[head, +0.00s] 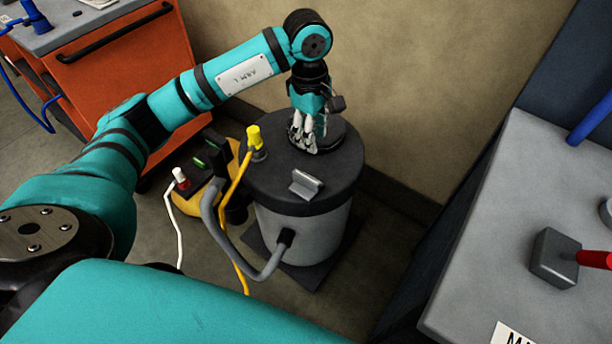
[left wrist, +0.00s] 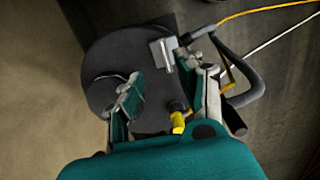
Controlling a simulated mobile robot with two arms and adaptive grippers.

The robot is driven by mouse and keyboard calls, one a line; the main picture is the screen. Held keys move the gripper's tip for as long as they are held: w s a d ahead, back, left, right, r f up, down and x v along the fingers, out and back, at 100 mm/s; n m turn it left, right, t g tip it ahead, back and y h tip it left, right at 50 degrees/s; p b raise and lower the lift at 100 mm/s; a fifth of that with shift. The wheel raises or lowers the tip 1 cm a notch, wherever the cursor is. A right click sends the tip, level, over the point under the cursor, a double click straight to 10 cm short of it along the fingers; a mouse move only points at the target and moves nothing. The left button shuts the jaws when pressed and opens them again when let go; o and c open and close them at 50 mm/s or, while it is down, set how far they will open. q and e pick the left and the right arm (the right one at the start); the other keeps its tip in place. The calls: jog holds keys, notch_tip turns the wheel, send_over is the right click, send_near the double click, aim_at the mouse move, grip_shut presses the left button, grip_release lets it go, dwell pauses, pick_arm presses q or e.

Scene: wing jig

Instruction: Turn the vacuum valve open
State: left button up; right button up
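A grey canister (head: 275,225) with a dark round lid (head: 265,180) stands on the floor; the lid also fills much of the left wrist view (left wrist: 105,50). On the lid are a grey angled handle (head: 306,185) and a yellow-capped fitting (head: 254,138), seen too in the left wrist view as a grey handle (left wrist: 162,55) and a yellow cap (left wrist: 178,122). My left gripper (head: 306,146) points down over the lid's far side. In the left wrist view its fingers (left wrist: 168,82) are apart with nothing between them. I cannot tell which fitting is the vacuum valve. My right gripper is out of view.
A grey block with a red lever (head: 594,259) sits on the grey bench (head: 480,250) at right. A yellow and black unit (head: 198,185) with cables and a grey hose (head: 215,225) stands left of the canister. An orange cabinet (head: 125,80) is at back left, the wall behind.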

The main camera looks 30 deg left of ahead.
aim_at(306, 177)
pick_arm(q)
jog(key=shift+y, duration=0.4)
jog(key=f, duration=0.5)
jog(key=a+f, duration=0.1)
jog(key=f, duration=0.5)
jog(key=a+f, duration=0.1)
jog(key=f, duration=0.5)
jog(key=shift+p, duration=0.35)
jog(key=shift+r, duration=0.1)
grip_shut()
